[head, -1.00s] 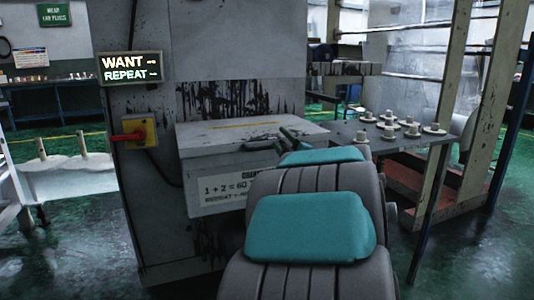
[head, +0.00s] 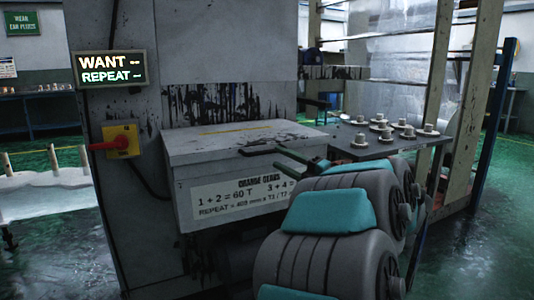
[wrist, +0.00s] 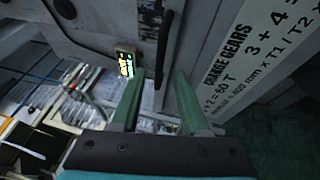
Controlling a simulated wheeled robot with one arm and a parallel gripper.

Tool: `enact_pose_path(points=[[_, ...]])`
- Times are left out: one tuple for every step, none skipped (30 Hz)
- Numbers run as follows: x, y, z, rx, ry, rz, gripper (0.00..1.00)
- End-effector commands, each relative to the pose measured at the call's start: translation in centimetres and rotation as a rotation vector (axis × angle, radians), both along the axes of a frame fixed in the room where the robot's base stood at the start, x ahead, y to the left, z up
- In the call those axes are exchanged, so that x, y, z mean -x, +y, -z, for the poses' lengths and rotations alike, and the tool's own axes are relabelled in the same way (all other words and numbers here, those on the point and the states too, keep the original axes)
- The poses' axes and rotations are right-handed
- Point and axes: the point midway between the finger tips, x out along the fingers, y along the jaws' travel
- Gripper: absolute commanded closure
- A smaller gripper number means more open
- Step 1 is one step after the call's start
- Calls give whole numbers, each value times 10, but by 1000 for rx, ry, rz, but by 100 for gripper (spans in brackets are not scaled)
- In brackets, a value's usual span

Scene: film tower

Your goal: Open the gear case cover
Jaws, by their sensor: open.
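The gear case is a grey box (head: 185,195) on the machine's front, with a white "CHANGE GEARS" label (head: 235,197). Its flat grey cover (head: 205,143) is shut. A dark handle (head: 262,150) lies along the cover's front edge. My gripper (head: 297,163), with green fingers, is open at the right of the handle, near the cover's front edge. In the wrist view the fingers of my gripper (wrist: 158,76) stand apart, with the dark handle (wrist: 167,40) in the picture between their tips. I cannot tell if they touch it.
A lit "WANT / REPEAT" display (head: 111,68) and a red switch on a yellow plate (head: 121,142) are on the machine at left. A dark table (head: 345,138) with several pale gears (head: 405,133) stands right of the case, beside upright posts (head: 440,80).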

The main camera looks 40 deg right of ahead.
Motion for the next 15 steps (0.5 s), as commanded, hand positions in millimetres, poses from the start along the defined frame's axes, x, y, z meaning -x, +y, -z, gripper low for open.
enact_pose_path(points=[[-8, 2, -2, 0, -1, -3, 55], [-13, 3, -3, 0, -1, -3, 55], [-18, 4, -4, 1, -1, -3, 55], [-22, 5, -5, 1, -2, -4, 55], [-26, 6, -6, 2, -2, -5, 55], [-31, 7, -7, 2, -2, -4, 55], [-35, 7, -7, 2, -2, -4, 55], [-38, 7, -8, 2, -1, -2, 55], [-42, 7, -8, 2, -1, -1, 55], [-45, 8, -9, 1, 0, 0, 55], [-47, 8, -9, 1, 0, 0, 55], [-50, 8, -9, 1, 0, 0, 55], [-51, 9, -9, 1, 0, 0, 55], [-52, 9, -9, 1, 0, 1, 55], [-53, 9, -9, 0, 0, 1, 55]])
